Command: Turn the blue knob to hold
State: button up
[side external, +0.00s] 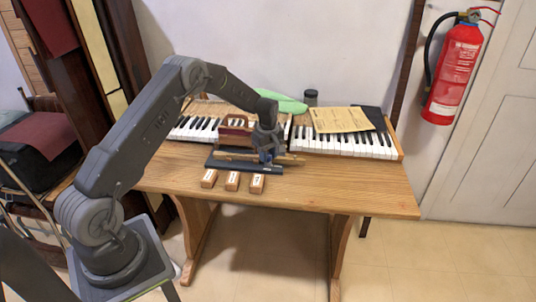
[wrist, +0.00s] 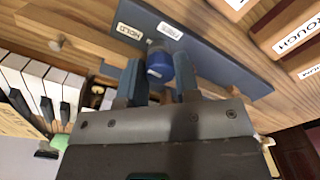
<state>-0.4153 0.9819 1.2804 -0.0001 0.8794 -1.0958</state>
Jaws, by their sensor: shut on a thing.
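The blue knob (wrist: 159,68) sits on a dark blue-grey panel (wrist: 228,62) in the wrist view. Two small white labels, seemingly reading HOLD (wrist: 129,32) and FREE (wrist: 170,31), are on the panel above the knob in the picture. My gripper (wrist: 160,78) is shut on the knob, with one finger on each side of it. In the side external view my gripper (side external: 267,155) is low over the panel (side external: 228,164), at its right part; the knob is mostly hidden there. Which label the knob points to is not clear.
Several labelled wooden blocks (side external: 231,181) lie in front of the panel. The table's right front (side external: 350,190) is clear.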

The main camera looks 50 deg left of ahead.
jog(key=shift+n, duration=0.5)
jog(key=o, duration=0.9)
notch_tip(320, 180, up, 14)
jog(key=shift+f, duration=0.1)
dwell(0.4)
